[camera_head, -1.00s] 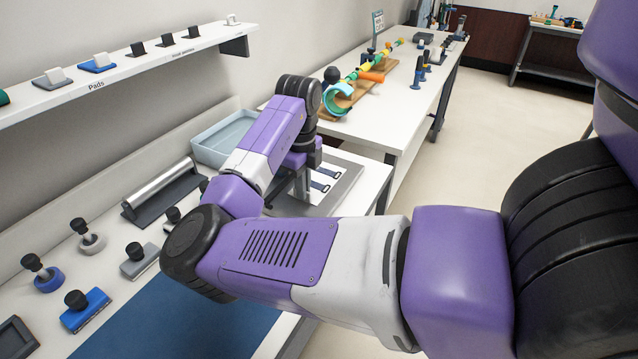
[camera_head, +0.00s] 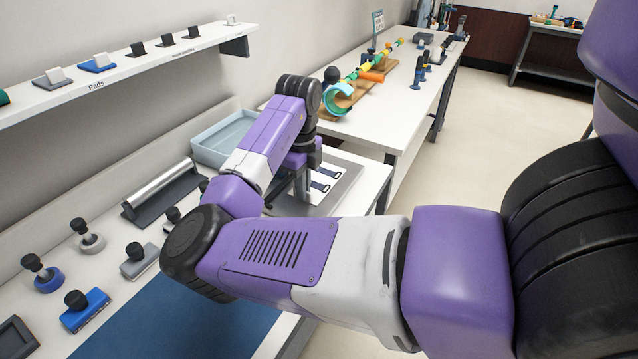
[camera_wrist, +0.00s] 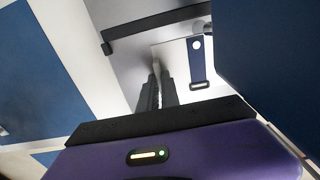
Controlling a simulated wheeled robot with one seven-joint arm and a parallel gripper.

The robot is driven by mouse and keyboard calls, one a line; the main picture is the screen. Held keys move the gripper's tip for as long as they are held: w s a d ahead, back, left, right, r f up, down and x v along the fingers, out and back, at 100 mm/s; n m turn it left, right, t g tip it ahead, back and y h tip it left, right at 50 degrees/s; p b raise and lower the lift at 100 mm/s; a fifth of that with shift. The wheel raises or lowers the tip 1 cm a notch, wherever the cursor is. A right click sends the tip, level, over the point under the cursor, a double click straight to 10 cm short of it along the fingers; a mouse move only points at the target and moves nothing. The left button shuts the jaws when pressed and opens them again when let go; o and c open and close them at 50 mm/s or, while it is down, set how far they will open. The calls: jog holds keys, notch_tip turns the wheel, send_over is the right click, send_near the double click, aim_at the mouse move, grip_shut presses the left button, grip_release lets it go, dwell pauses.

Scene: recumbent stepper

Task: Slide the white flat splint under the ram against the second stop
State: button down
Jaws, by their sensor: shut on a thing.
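My gripper (camera_wrist: 158,88) points down at the grey plate on the near table, its two dark fingers close together. A thin pale piece shows between the fingertips, apparently the white flat splint (camera_wrist: 157,66); most of it is hidden by the fingers. In the head view my gripper (camera_head: 303,186) is partly covered by my wrist. Beside it lies a white sheet (camera_head: 343,183) with dark strap-like shapes; one dark blue strap (camera_wrist: 196,62) shows in the wrist view. A dark bar (camera_wrist: 155,22) crosses above the fingers. I cannot make out the ram or the second stop with certainty.
A pale blue bin (camera_head: 222,138) stands behind my arm. A metal roller on a dark base (camera_head: 162,188) and several knobbed tools are to the left. A blue mat (camera_head: 190,325) lies in front. A large dark blue surface (camera_wrist: 270,55) fills the wrist view's right side.

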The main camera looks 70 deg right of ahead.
jog(key=shift+w+d+r+p, duration=0.15)
jog(key=shift+w+r, duration=0.1)
jog(key=shift+w, duration=0.25)
jog(key=shift+w+d+r+p, duration=0.15)
jog(key=shift+w+r, duration=0.05)
jog(key=shift+w, duration=0.3)
dwell(1.4)
jog(key=shift+s+d, duration=0.1)
jog(key=shift+d, duration=0.35)
dwell(0.4)
dwell(0.4)
jog(key=c, duration=1.2)
grip_release()
jog(key=shift+o, duration=0.2)
notch_tip(320, 180, up, 7)
jog(key=p, duration=0.6)
